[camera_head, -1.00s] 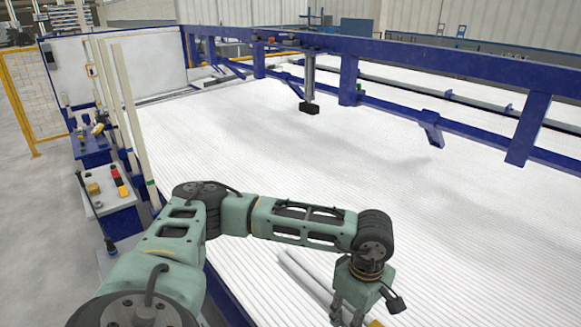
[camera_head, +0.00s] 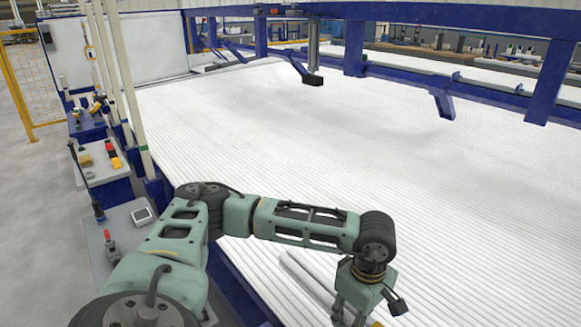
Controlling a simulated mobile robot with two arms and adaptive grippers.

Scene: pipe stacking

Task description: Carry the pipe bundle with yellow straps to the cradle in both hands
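The pipe bundle (camera_head: 308,277) is a few pale grey pipes side by side, slanting over the white ribbed bed at the bottom of the view. A bit of yellow strap (camera_head: 376,324) shows at the lower edge. My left gripper (camera_head: 364,308) points down over the bundle and appears shut on it, as the bundle keeps its place under the hand while the scene shifts. Its fingertips are partly cut off by the frame. The bundle's near end is out of view, as is my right gripper. I cannot make out a cradle.
A wide bed of white pipes (camera_head: 330,150) fills the middle and right. A blue gantry frame (camera_head: 353,48) crosses behind it. Control stands with buttons (camera_head: 97,160) and upright pale posts (camera_head: 124,75) line the left edge. Grey floor (camera_head: 35,225) is open at far left.

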